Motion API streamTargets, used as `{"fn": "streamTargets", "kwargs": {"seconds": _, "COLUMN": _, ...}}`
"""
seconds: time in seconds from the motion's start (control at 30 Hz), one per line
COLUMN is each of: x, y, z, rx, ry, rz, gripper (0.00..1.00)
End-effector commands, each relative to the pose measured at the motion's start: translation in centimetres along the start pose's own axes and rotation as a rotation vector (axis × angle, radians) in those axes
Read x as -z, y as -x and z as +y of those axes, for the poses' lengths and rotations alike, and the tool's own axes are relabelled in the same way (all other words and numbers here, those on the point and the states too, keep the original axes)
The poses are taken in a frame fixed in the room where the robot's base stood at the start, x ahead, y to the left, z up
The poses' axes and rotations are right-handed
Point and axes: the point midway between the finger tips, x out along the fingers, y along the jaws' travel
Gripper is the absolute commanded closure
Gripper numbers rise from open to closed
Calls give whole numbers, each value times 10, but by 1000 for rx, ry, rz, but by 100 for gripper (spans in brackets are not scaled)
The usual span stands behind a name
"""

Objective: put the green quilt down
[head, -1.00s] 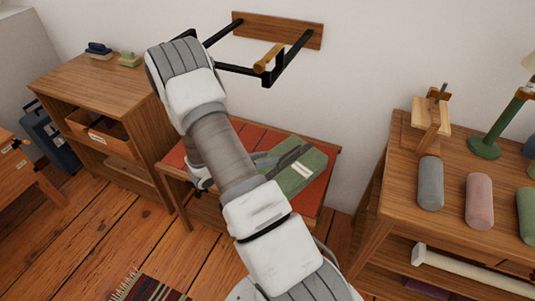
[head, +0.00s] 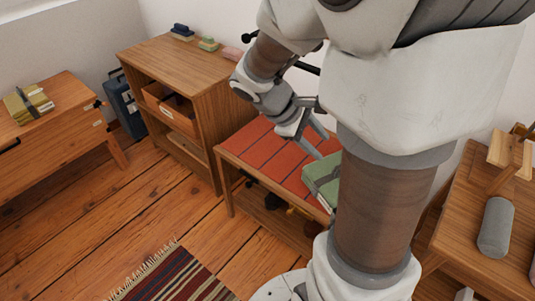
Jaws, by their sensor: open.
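The green quilt (head: 322,176) is folded, with a dark strap across it. It rests on the red-slatted top of a low wooden bench (head: 262,150), at its right end. My forearm hides the quilt's right part. My gripper (head: 322,146) is open, with its two fingers above the bench just beyond the quilt's upper left edge. Nothing shows between the fingers. I cannot tell whether a fingertip touches the quilt.
A wooden cabinet (head: 185,88) with small folded items on top stands left of the bench. A desk (head: 50,110) holds a yellow-green strapped bundle (head: 28,104). A table with a grey roll (head: 496,228) stands at right. A striped rug (head: 180,275) lies on open floor.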

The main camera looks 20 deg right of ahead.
Motion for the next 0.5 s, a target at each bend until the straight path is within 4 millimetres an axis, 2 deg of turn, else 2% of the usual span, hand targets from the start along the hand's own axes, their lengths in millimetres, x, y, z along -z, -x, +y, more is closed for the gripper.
{"fn": "streamTargets", "kwargs": {"seconds": 0.1, "x": -11, "y": 30, "z": -16, "rx": 50, "ry": -147, "rz": 116, "gripper": 52}}
{"fn": "streamTargets", "kwargs": {"seconds": 0.5, "x": -33, "y": 121, "z": -77, "rx": 276, "ry": -569, "rz": 529, "gripper": 52}}
